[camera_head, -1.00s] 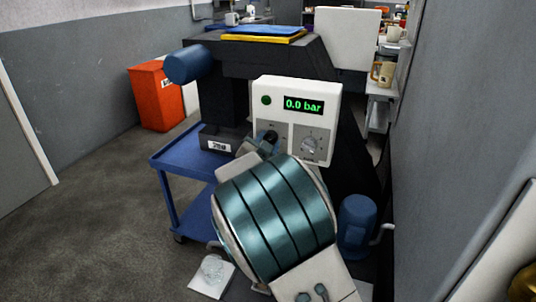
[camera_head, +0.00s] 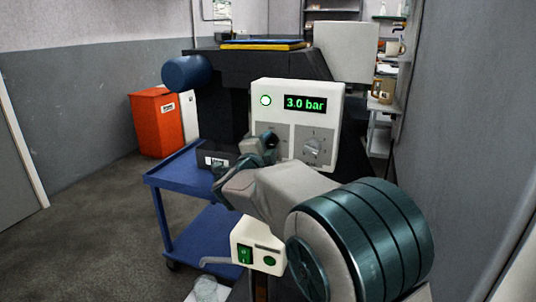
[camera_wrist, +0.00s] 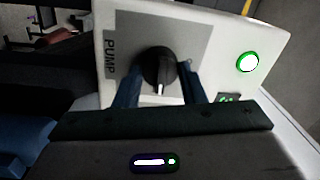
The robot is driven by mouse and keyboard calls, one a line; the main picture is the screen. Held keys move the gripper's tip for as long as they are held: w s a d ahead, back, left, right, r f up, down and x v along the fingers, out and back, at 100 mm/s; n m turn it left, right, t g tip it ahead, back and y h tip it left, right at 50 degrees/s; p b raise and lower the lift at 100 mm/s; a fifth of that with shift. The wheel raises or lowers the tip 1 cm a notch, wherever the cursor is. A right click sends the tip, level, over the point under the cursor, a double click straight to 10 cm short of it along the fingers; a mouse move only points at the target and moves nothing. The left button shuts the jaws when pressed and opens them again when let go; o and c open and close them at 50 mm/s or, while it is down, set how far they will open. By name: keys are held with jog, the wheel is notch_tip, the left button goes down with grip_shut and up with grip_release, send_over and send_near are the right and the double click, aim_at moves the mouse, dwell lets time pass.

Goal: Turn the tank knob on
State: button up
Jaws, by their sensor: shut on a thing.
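A white control box (camera_head: 262,90) stands at the centre of the head view. Its green display (camera_head: 305,104) reads 3.0 bar, and its round lamp (camera_head: 265,100) glows white with a green ring. In the wrist view, a black knob (camera_wrist: 160,66) sits on a grey plate with the label PUMP (camera_wrist: 110,59) beside it. My gripper (camera_wrist: 161,84) has its fingers on both sides of this knob and is shut on it. In the head view my gripper (camera_head: 268,141) hides most of that knob. A silver dial (camera_head: 312,147) is on the box's right plate. I see no tank label.
A blue cart (camera_head: 185,172) stands left of the box, with an orange bin (camera_head: 157,122) behind it. A white switch box (camera_head: 258,245) with green buttons is below my arm. A grey wall (camera_head: 465,130) closes the right side. The floor at left is clear.

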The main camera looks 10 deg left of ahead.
jog(key=shift+m, duration=0.5)
jog(key=o, duration=1)
jog(key=s, duration=0.4)
jog(key=s+a, duration=0.1)
jog(key=s, duration=0.4)
jog(key=s+a+f+p, duration=0.1)
jog(key=s, duration=0.3)
jog(key=shift+s, duration=0.35)
